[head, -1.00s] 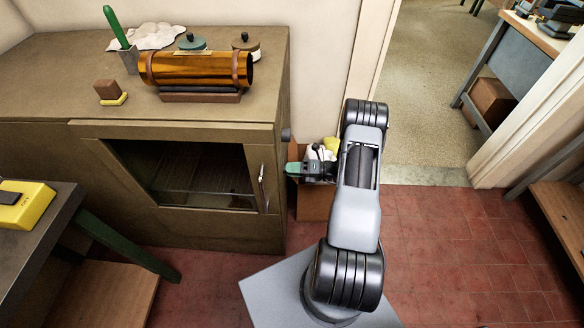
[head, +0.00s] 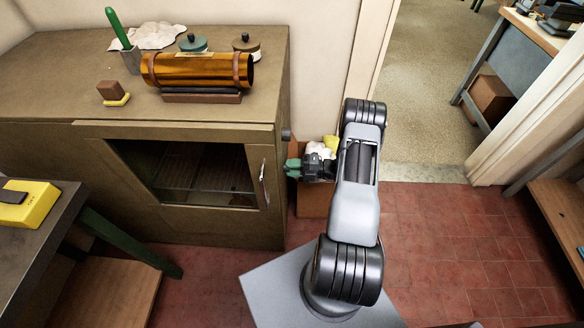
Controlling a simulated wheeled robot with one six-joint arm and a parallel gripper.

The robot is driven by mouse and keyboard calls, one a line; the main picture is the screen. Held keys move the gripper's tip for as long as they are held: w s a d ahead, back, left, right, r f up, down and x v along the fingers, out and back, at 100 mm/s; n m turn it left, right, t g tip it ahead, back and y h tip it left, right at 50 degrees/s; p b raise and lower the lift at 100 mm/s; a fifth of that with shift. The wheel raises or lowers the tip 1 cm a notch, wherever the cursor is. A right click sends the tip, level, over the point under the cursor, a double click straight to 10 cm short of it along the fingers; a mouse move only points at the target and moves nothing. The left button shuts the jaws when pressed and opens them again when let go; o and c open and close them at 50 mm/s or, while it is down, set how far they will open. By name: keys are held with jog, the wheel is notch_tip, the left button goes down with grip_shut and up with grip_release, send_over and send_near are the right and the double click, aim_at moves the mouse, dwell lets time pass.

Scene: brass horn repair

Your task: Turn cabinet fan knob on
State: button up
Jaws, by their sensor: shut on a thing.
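The brown cabinet (head: 112,228) with a glass-windowed door (head: 208,178) stands at the left in the head view. My gripper (head: 294,168) is at the cabinet's right side, pointing left, just past the door handle. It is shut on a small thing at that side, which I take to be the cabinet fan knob. The fingers mostly hide it, and its setting cannot be read. Dark green shows at the fingertips. A dark round stub (head: 287,134) sticks out of the same side higher up, apart from the gripper.
The metal door handle (head: 264,184) is close left of my gripper. A box with white and yellow items (head: 318,149) stands behind the gripper. A brass tube (head: 200,70) rests on the cabinet top. Red tiled floor (head: 450,240) is open at the right.

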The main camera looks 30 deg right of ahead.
dwell(0.4)
jog(key=o, duration=0.9)
jog(key=b+v, duration=0.1)
jog(key=v, duration=1.2)
jog(key=shift+s+d+b, duration=0.25)
jog(key=shift+d+b, duration=0.05)
